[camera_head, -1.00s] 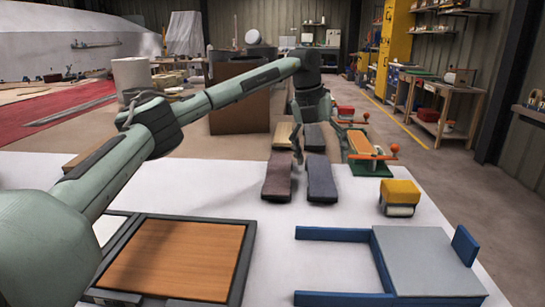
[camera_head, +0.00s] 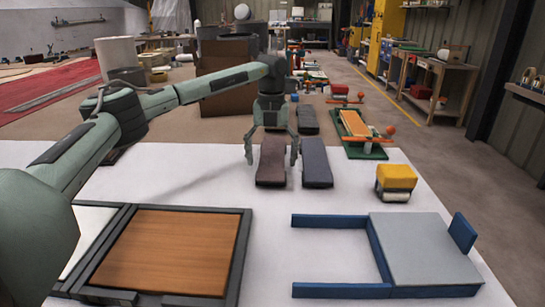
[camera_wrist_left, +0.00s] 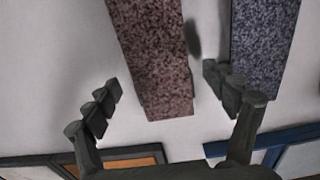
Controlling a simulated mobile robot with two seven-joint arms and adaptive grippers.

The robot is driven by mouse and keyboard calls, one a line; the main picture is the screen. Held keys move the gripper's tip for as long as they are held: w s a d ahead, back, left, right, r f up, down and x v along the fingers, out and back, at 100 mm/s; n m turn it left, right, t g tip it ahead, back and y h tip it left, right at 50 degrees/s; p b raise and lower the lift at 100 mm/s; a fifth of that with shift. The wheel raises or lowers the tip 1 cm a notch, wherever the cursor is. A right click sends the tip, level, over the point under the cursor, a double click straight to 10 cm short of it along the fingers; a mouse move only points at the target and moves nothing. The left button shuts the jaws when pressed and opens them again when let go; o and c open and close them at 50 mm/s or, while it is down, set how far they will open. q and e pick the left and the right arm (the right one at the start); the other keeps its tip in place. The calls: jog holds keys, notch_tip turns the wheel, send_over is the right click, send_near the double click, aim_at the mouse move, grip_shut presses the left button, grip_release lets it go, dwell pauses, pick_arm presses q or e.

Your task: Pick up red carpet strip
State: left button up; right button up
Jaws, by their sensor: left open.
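The red carpet strip (camera_head: 271,163) is a dull reddish-brown speckled strip lying on the white table in the head view. It also shows in the left wrist view (camera_wrist_left: 153,60), running down between the fingers. My left gripper (camera_head: 271,158) is open above the strip, one finger on each side of it. In the wrist view the fingers (camera_wrist_left: 166,92) stand apart with the strip's near end between them, and nothing is clamped. A blue-grey strip (camera_head: 316,165) lies just to the right of the red one; it shows in the wrist view too (camera_wrist_left: 262,50). My right gripper is out of view.
Another dark strip (camera_head: 307,119) lies behind. A green board with orange handles (camera_head: 367,152) and a yellow-topped block (camera_head: 396,178) are to the right. A wood-panelled frame (camera_head: 168,250) and a blue-edged grey tray (camera_head: 418,250) fill the front. White table is clear at left.

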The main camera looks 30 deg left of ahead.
pick_arm(q)
jog(key=c, duration=1.2)
jog(key=shift+r, duration=0.15)
jog(key=shift+c, duration=0.2)
